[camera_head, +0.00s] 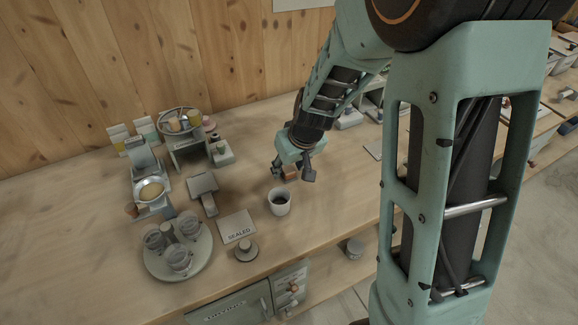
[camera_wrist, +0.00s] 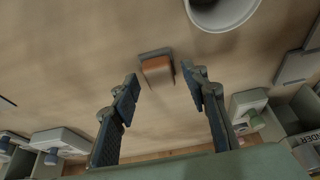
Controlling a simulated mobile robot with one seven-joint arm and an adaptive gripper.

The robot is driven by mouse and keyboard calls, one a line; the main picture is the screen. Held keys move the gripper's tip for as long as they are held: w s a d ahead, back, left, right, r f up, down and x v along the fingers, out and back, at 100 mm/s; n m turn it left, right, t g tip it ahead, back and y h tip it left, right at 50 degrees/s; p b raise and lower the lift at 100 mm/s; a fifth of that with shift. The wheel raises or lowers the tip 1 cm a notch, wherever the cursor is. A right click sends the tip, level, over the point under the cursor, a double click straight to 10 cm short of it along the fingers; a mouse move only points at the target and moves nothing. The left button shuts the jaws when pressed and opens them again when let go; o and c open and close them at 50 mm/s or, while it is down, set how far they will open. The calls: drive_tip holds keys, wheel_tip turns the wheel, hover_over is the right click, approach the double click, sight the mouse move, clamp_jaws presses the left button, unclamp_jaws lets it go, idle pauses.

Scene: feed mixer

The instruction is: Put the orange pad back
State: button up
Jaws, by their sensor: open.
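The orange pad (camera_wrist: 157,69) is a small orange-brown block at the upper middle of the wrist view, against a grey piece on the wooden bench. In the head view the orange pad (camera_head: 290,173) shows partly, between and below my fingers. My gripper (camera_head: 293,175) points down over it with its fingers apart. In the wrist view the open gripper (camera_wrist: 160,82) has one finger on each side, and the pad lies just beyond the fingertips. I see no finger closed on it. The exact height above the bench is hard to tell.
A white cup (camera_head: 280,204) with dark contents stands close to my gripper. A "SEALED" card (camera_head: 237,227), a small round knob-like piece (camera_head: 246,250) and a round tray (camera_head: 205,263) with several cups are nearer the front. A scale-like device (camera_head: 150,190) stands left.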

drive_tip(key=p+v, duration=0.1)
drive_tip(key=v, duration=1.1)
drive_tip(key=shift+d+f, duration=0.1)
